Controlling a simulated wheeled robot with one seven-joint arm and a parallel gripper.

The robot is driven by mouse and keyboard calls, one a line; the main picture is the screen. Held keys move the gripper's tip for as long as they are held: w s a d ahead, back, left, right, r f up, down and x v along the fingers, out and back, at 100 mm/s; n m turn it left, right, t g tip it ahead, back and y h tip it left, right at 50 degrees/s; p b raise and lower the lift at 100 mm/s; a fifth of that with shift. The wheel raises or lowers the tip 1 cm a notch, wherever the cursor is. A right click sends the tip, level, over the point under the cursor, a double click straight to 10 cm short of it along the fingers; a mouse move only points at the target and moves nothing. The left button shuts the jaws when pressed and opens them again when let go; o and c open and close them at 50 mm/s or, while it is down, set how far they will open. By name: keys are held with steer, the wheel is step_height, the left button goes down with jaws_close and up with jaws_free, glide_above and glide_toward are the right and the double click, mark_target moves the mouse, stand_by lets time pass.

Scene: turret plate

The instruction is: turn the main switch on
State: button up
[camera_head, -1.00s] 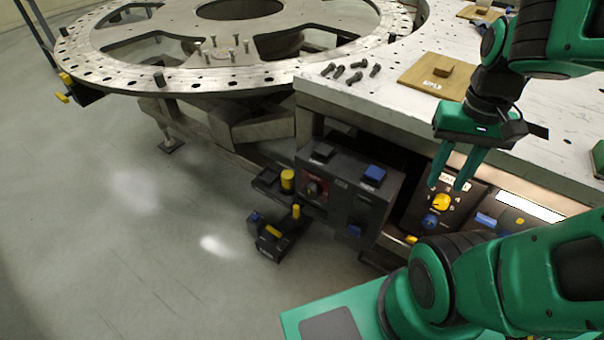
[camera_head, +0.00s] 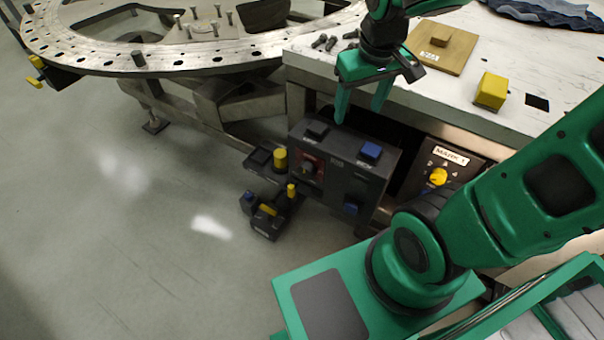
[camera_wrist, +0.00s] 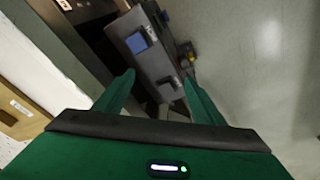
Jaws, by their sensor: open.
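A dark control box (camera_head: 335,178) is mounted under the edge of the white table. Its front carries a red plate with a dark rotary knob (camera_head: 310,169), seemingly the main switch; its setting is too small to read. A black block (camera_head: 317,130) and a blue block (camera_head: 371,151) sit on the box's top. My gripper (camera_head: 359,114) points down above the box, open and empty, apart from it. In the wrist view, the box (camera_wrist: 137,66) shows beyond and between the open fingers (camera_wrist: 158,78); the red plate is hidden there.
A panel with a yellow knob (camera_head: 437,177) is right of the box. Small dark units with yellow caps (camera_head: 280,159) stand at its left. A yellow block (camera_head: 491,91), a wooden plate (camera_head: 455,58) and bolts (camera_head: 322,42) lie on the table (camera_head: 400,100). Floor at left is clear.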

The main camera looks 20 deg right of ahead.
steer(key=w+a+f+n, duration=0.3)
steer(key=w+a+f, duration=0.1)
steer(key=a, duration=0.2)
steer(key=n+t+h, duration=0.8)
steer(key=n+h, duration=0.6)
steer(key=n, duration=1)
glide_toward(303, 173)
steer(key=x, duration=0.9)
steer(key=shift+w+d, duration=0.15)
steer(key=shift+d, duration=0.15)
steer(key=shift+c, duration=0.3)
